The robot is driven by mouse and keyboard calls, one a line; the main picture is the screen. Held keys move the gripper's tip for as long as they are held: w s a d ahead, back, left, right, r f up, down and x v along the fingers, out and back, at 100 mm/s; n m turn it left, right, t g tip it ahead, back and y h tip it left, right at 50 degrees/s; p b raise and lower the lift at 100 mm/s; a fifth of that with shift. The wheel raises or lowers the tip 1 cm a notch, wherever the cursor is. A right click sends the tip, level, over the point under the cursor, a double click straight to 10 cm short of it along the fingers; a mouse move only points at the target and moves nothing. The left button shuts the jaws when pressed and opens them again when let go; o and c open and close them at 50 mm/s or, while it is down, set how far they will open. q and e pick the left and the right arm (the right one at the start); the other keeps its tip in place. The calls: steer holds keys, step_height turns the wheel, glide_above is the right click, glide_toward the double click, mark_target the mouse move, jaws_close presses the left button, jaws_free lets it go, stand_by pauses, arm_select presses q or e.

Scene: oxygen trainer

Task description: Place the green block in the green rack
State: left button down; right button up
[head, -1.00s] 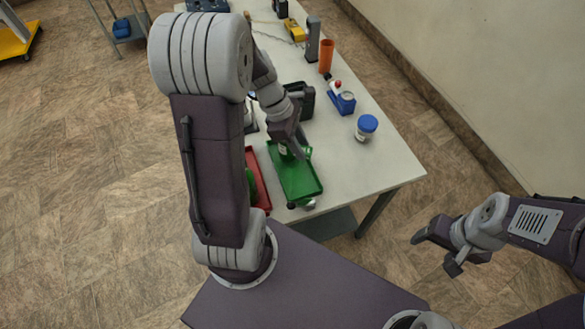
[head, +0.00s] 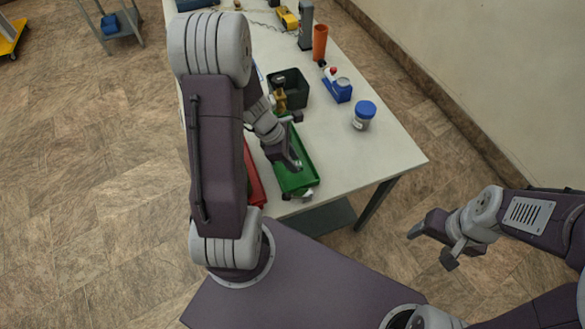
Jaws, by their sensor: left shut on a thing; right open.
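A long green tray (head: 308,178), the only green holder I can make out, lies near the table's near end. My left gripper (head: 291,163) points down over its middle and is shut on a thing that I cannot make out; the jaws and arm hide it. I cannot clearly pick out the green block. A red tray (head: 254,178) lies left of the green one, partly hidden behind my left arm. My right gripper (head: 433,243) is open and empty, out over the floor to the right of the table.
A black bin (head: 294,88) stands beyond the green tray. A blue-lidded jar (head: 363,115), a blue holder (head: 338,88) and an orange cup (head: 320,42) stand to the right and back. The table's near right corner (head: 400,160) is clear.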

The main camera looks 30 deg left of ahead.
arm_select(q)
step_height(320, 180, down, 3)
steer(key=shift+f+b, duration=0.2)
steer(key=shift+b, duration=0.55)
steer(key=shift+f, duration=0.2)
